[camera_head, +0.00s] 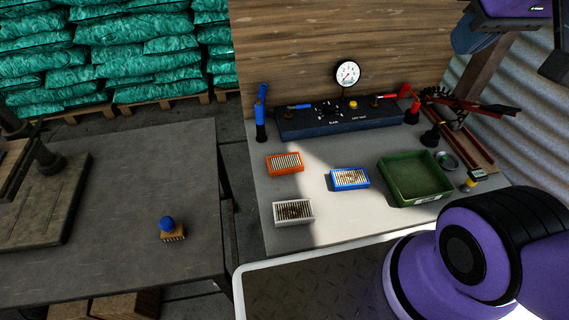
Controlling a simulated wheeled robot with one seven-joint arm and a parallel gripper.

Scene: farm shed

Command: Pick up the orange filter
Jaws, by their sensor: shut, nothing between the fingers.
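The orange filter (285,164) is a small rectangular frame with pale pleats. It lies flat on the grey bench top (310,240), on the left side. A blue-framed filter (350,179) lies to its right, and a white-framed filter (293,212) lies nearer to me, almost straight below it in the picture. Nothing covers the orange filter. Purple parts of my arm show at the lower right and upper right, well apart from it. The fingers of my gripper cannot be made out in this view.
A green tray (383,177) stands right of the filters. A black test panel (340,120) with a gauge (347,74) runs along the back, with a blue-handled tool (261,113) at its left end. A dark table (120,235) stands left, across a gap.

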